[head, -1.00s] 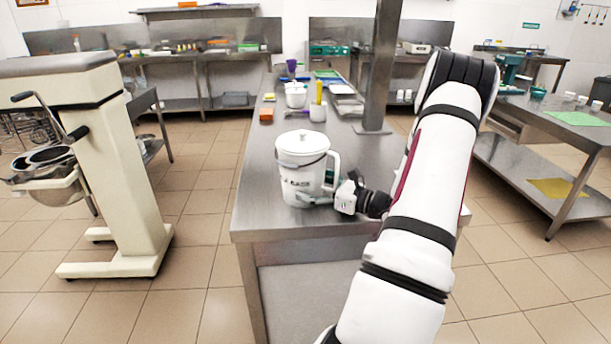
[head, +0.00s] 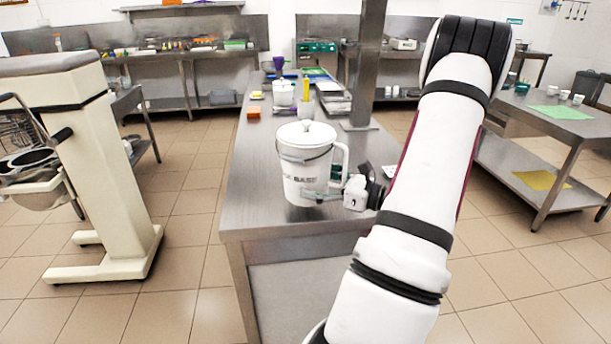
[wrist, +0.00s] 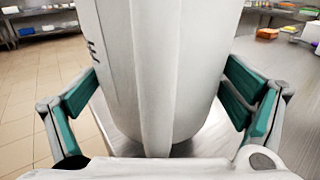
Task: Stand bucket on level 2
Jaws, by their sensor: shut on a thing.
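The bucket (head: 305,170) is white, with a lid with a knob, a side handle and dark lettering. It is upright at the near end of the long steel table (head: 245,215). I cannot tell whether its base touches the tabletop. My gripper (head: 326,196) is shut on the bucket's lower part from the right. Below the tabletop is a lower shelf (head: 315,300). No level is marked.
Farther along the table are a white tub (head: 284,92), an orange block (head: 254,112) and trays (head: 333,98). A steel post (head: 367,70) rises at its right edge. A cream mixer-like machine (head: 110,180) stands left. Another table (head: 555,125) stands right. Tiled floor separates them.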

